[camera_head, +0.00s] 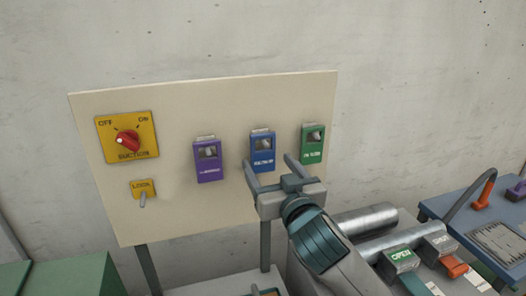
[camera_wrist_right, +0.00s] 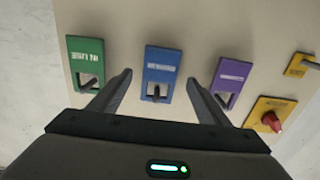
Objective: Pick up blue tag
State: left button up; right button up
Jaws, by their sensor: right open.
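The blue tag (camera_head: 262,152) hangs on the upright cream board, between a purple tag (camera_head: 208,160) and a green tag (camera_head: 312,143). My right gripper (camera_head: 268,167) is open and empty in front of the board, just below and in front of the blue tag. In the right wrist view the blue tag (camera_wrist_right: 160,75) shows upside down between and beyond the two fingers (camera_wrist_right: 160,85). A peg shows through its window. The fingers look apart from the tag, though the exact gap is hard to tell. My left gripper is not in view.
The cream board (camera_head: 170,210) also carries a yellow suction plate with a red knob (camera_head: 127,141) and a yellow lock plate with a small lever (camera_head: 142,194). Metal rollers (camera_head: 365,222), a green open tag (camera_head: 400,258) and a blue table (camera_head: 450,205) lie to the right.

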aim_at(263, 153)
jog(key=shift+x, duration=1.2)
jog(key=shift+c, duration=0.6)
jog(key=c, duration=1)
